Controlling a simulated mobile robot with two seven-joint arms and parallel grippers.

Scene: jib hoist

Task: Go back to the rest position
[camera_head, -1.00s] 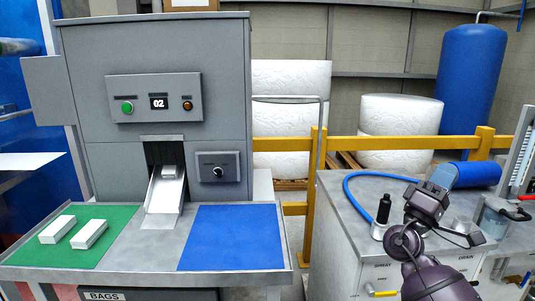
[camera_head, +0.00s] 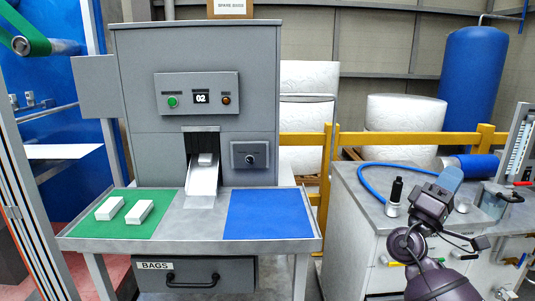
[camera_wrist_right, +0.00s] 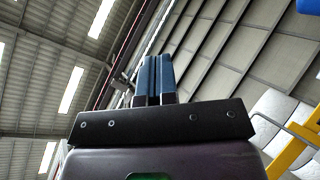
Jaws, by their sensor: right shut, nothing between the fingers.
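My right gripper (camera_head: 449,181) is at the lower right of the head view, in front of the grey cabinet, pointing up. In the right wrist view its two blue fingers (camera_wrist_right: 154,78) are pressed together with nothing between them, against the roof and wall behind. My left gripper shows in neither view.
A grey machine (camera_head: 205,60) with a chute (camera_head: 203,181) stands ahead. Two white blocks lie on its green mat (camera_head: 105,227); the blue mat (camera_head: 268,215) is empty. A cabinet (camera_head: 365,215) with a blue hose, black bottle (camera_head: 395,191) and clear vessel stands right. A yellow rail (camera_head: 400,139) runs behind.

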